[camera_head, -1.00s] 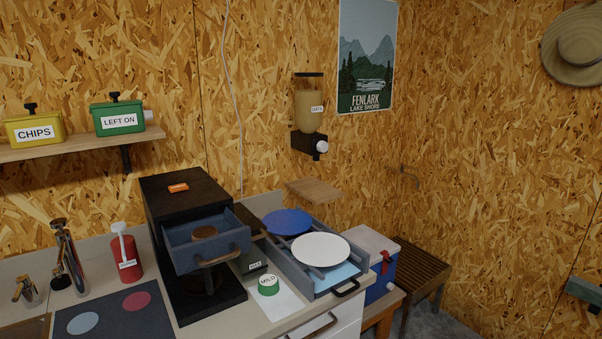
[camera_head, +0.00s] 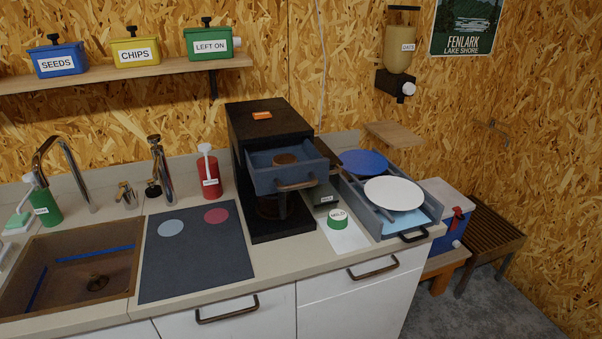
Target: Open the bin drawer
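No drawer carries a readable bin label, so I cannot tell which is the bin drawer. The white cabinet under the counter shows a left front (camera_head: 240,325) with a dark bar handle (camera_head: 227,311) and a right front (camera_head: 345,283) with a similar handle (camera_head: 373,269). Both fronts look shut and flush. A blue-grey drawer (camera_head: 277,181) stands out from the black machine (camera_head: 262,125) on the counter, with a brown round piece (camera_head: 285,159) inside. Neither of my grippers is in view.
A sink (camera_head: 70,270), a dark mat (camera_head: 195,260) and a red pump bottle (camera_head: 209,172) are on the left. A grey tray (camera_head: 366,217) with a white plate (camera_head: 393,193) and a blue plate (camera_head: 363,162) is on the right. Grey floor (camera_head: 480,305) is clear at lower right.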

